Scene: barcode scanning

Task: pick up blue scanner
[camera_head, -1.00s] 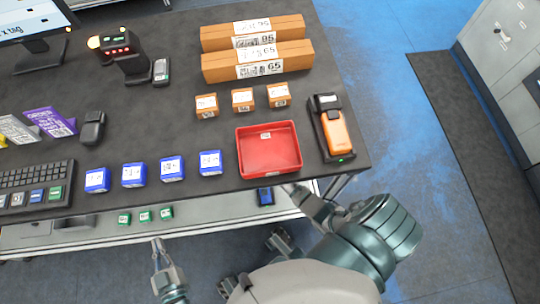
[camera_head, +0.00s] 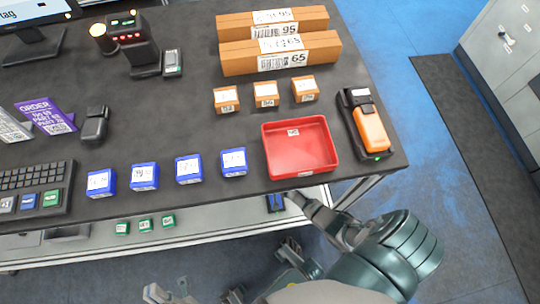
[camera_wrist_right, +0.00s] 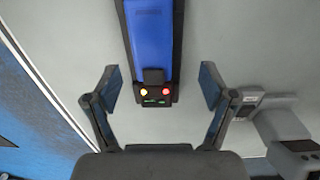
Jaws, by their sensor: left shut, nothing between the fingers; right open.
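The blue scanner (camera_wrist_right: 152,35) lies on the grey lower shelf in the right wrist view, with two small lights at its near end. In the head view the blue scanner (camera_head: 275,203) shows only partly, under the desk edge below the red tray. My right gripper (camera_wrist_right: 160,82) is open and empty, its fingers on either side of the scanner's near end, apart from it. In the head view my right gripper (camera_head: 297,199) is partly hidden at the desk edge. My left gripper (camera_head: 168,293) is shut and empty at the bottom edge, away from the scanner.
The dark desk (camera_head: 150,105) overhangs the lower shelf (camera_head: 195,230). The red tray (camera_head: 300,148) and an orange scanner in a dark holder (camera_head: 370,128) stand near its right corner. Several blue boxes (camera_head: 189,170) line the front. Small green boxes (camera_head: 145,225) sit on the shelf.

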